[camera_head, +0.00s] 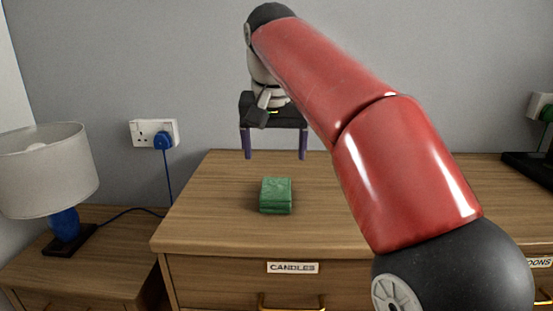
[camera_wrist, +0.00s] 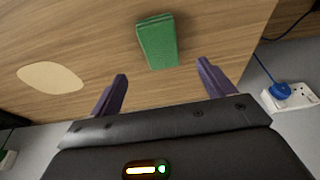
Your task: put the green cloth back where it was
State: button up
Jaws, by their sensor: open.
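The green cloth (camera_head: 275,195) is a folded block lying on top of the wooden dresser (camera_head: 215,230), near its front left part. My gripper (camera_head: 275,157) is open and empty, pointing down behind the cloth in the head view. In the wrist view the cloth (camera_wrist: 158,40) lies beyond the fingertips, apart from my gripper (camera_wrist: 162,82), roughly in line with the gap between the fingers. A pale oval patch (camera_wrist: 50,78) shows on the dresser top in the wrist view; in the head view it is not visible, and my arm covers part of the top.
A lamp (camera_head: 45,170) with a blue base stands on a lower wooden unit at the left. A socket with a blue plug (camera_head: 162,140) is on the wall behind. The drawer below the cloth is labelled CANDLES (camera_head: 292,268). The dresser top around the cloth is clear.

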jog(key=shift+t, duration=0.6)
jog(key=s+d+f, duration=0.2)
jog(key=s+d, duration=0.1)
jog(key=s+d+f, duration=0.3)
jog(key=s+d, duration=0.1)
jog(key=s+d+f, duration=0.2)
jog(key=s+d, duration=0.1)
jog(key=s, duration=0.1)
jog(key=shift+d+f, duration=0.25)
jog(key=s+d+f, duration=0.2)
jog(key=s+f, duration=0.4)
jog(key=f, duration=0.1)
jog(key=s+d+f+t, duration=0.1)
jog(key=s+d+f, duration=0.2)
jog(key=s+f, duration=0.2)
notch_tip(320, 180, down, 3)
jog(key=shift+s+d+f, duration=0.15)
jog(key=shift+s, duration=0.2)
